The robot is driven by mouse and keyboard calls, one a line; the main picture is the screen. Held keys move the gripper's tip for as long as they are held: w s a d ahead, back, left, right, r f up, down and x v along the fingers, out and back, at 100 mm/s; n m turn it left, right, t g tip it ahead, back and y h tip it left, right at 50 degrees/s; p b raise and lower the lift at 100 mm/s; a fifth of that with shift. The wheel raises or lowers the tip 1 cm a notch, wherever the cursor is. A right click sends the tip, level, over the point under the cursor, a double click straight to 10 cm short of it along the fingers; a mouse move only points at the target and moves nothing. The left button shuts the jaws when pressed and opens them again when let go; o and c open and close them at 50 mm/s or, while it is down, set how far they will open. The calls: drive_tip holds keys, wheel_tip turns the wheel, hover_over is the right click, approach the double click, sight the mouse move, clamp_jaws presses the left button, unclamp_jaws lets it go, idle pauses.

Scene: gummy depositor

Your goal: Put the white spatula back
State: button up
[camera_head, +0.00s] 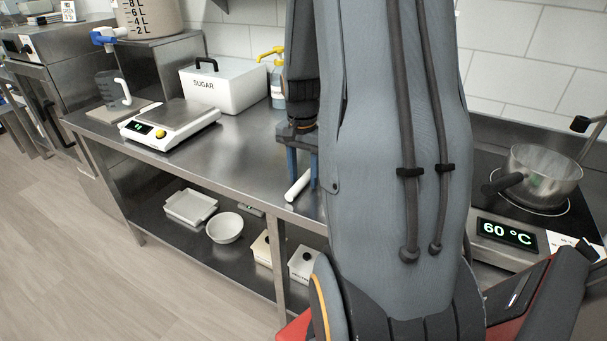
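A white rod-like piece, seemingly the handle of the white spatula (298,186), lies at the front edge of the steel counter. The rest of the spatula is hidden behind my gripper and arm. My gripper (302,178) points down at the handle, with its two blue fingers visibly apart. The fingertips are close to the handle's upper end. I cannot tell whether they touch it or stand around it.
The steel counter (240,150) holds a white scale (170,122), a white SUGAR box (222,88) and a bottle with a yellow pump (277,80). A pot (545,175) stands on a cooktop reading 60 °C at right.

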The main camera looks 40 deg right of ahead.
drive_tip(key=shift+r, duration=0.1)
wheel_tip(320, 180, up, 8)
drive_tip(key=shift+a+f+b, duration=0.15)
drive_tip(key=shift+f+b, duration=0.05)
drive_tip(key=shift+b, duration=0.45)
drive_tip(key=s+a+f+n, duration=0.1)
drive_tip(key=a+n, duration=0.3)
drive_tip(key=a, duration=0.4)
drive_tip(key=s+a+f+n, duration=0.2)
drive_tip(key=s+a+n, duration=0.2)
drive_tip(key=a, duration=0.3)
drive_tip(key=s+a+f+n, duration=0.2)
drive_tip(key=a+n, duration=0.3)
drive_tip(key=a, duration=0.3)
drive_tip(key=shift+s+a+f+n+t, duration=0.2)
drive_tip(key=shift+a+f+n+t, duration=0.1)
drive_tip(key=shift+n+t, duration=0.1)
drive_tip(key=shift+c, duration=1)
drive_tip(key=shift+s, duration=0.1)
